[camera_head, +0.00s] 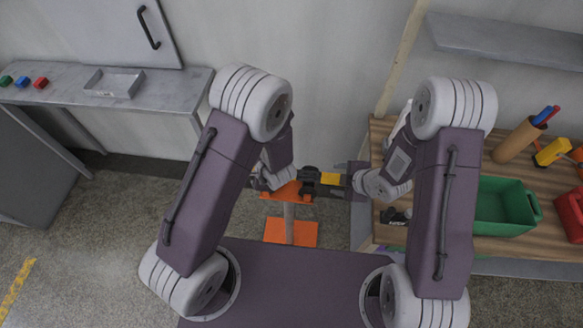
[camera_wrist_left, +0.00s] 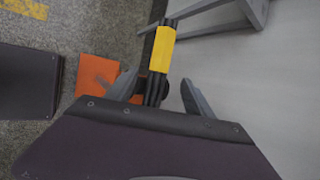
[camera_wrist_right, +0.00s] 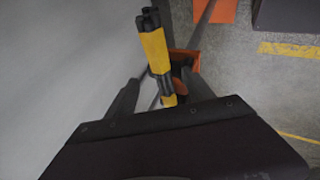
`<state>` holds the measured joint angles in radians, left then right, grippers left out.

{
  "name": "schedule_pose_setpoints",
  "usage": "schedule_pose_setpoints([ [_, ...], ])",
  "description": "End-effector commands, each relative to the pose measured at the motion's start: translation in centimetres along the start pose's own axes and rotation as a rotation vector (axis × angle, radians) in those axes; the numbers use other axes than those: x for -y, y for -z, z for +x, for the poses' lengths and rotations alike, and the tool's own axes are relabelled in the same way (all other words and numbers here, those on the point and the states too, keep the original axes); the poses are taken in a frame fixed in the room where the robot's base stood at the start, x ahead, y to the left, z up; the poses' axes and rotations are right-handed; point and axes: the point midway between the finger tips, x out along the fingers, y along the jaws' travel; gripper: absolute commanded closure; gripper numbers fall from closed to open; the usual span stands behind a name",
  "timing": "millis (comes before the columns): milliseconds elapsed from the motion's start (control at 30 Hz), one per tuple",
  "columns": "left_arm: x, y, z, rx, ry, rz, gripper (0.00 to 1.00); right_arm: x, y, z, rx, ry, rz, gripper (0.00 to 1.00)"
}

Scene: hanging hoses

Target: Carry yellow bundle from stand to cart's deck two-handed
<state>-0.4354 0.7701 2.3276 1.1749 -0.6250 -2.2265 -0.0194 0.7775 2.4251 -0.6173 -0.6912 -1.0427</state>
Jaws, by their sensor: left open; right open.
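The yellow bundle (camera_head: 330,179), dark hoses with yellow bands, lies roughly level across the orange stand (camera_head: 290,232). My arms partly hide it in the head view. My left gripper (camera_wrist_left: 160,91) is open, with a dark stretch of the bundle (camera_wrist_left: 160,50) between its fingers. My right gripper (camera_wrist_right: 162,92) is open, with the other end of the bundle (camera_wrist_right: 154,50) running between its fingers. Contact with the fingers cannot be told. I cannot make out a cart's deck for certain.
A wooden bench (camera_head: 520,245) at the right holds a green bin (camera_head: 503,207), a red bin (camera_head: 572,213) and a cardboard tube (camera_head: 518,140). A grey table (camera_head: 165,88) at the back left carries a shallow tray (camera_head: 115,83) and small coloured blocks. The floor at left is clear.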

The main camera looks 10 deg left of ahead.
Motion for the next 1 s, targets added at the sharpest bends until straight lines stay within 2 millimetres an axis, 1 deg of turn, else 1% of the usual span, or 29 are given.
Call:
schedule_pose_setpoints([
  [267,0.0,0.1,0.0,-0.002,0.001,0.001,0.39,0.0,0.0,0.1,0.0,-0.001,0.0,0.39],
  [367,0.0,0.0,0.7,0.0,-0.001,0.001,0.39,0.0,0.0,0.7,0.0,0.0,0.0,0.39],
  [733,-0.1,0.0,7.0,0.0,-0.002,0.0,0.39,0.0,0.0,7.0,-0.001,0.0,-0.001,0.39],
  [900,0.0,0.1,8.6,-0.001,0.0,0.001,0.39,-0.1,0.0,8.6,0.001,-0.001,0.0,0.39],
  [1000,0.0,0.1,9.0,-0.001,0.001,0.001,0.39,0.0,0.0,9.0,0.001,0.0,0.0,0.39],
])
